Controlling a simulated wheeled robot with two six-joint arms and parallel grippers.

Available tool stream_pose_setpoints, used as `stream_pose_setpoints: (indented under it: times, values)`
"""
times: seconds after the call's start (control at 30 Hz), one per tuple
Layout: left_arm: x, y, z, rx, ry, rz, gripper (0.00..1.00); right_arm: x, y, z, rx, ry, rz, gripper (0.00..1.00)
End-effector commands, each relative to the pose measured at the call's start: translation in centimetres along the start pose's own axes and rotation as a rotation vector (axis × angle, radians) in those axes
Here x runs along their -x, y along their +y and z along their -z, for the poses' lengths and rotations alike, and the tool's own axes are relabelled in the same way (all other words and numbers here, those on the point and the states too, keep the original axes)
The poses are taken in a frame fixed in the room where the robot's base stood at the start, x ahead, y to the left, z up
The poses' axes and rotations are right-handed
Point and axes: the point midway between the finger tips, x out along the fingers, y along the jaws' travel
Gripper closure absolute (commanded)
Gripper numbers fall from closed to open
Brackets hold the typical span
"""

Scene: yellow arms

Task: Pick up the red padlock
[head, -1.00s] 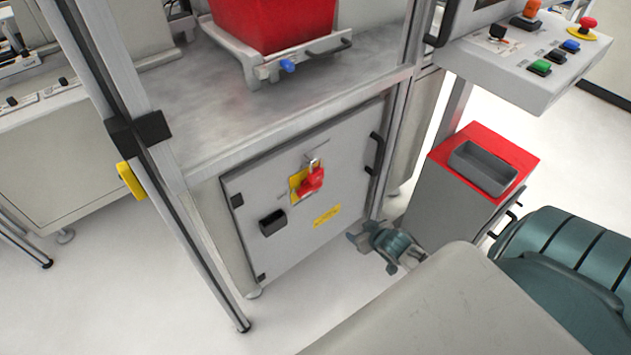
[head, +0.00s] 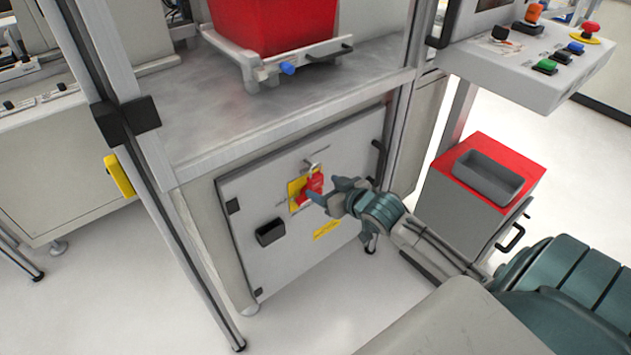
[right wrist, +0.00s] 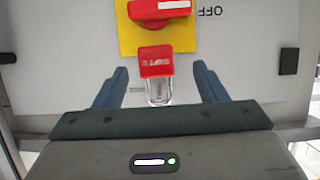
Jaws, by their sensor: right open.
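The red padlock (head: 316,181) hangs on the front of the grey cabinet door, its shackle upward, at a red switch handle on a yellow plate. In the right wrist view, which shows the door upside down, the padlock (right wrist: 157,62) has a red labelled body and a clear metal shackle. My right gripper (head: 329,191) is open in front of the door. In its wrist view the padlock lies between the two fingers, with a gap on each side. The fingers partly cover the switch area in the head view. My left gripper is not in view.
The red switch handle (right wrist: 158,9) is close to the padlock. A black door latch (head: 270,232) is to its left. A bench top with a red bin (head: 270,25) is above. A grey box with a red top (head: 525,150) stands to the right.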

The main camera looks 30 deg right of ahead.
Motion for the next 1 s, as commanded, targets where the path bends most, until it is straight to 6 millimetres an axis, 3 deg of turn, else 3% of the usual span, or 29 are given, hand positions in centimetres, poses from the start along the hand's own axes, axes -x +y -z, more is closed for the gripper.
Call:
stream_pose_setpoints:
  times: [0.43, 0.73, 1.0]
  values:
    - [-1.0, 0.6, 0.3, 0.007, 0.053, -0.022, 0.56, -5.0, 0.5, 0.5, -0.001, 0.001, -0.001, 0.35]
    - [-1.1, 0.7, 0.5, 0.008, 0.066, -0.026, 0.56, -5.4, 0.5, 0.5, 0.002, 0.0, 0.001, 0.35]
    - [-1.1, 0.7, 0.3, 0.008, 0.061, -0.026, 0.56, -5.4, 0.5, 0.5, 0.002, 0.0, 0.0, 0.85]
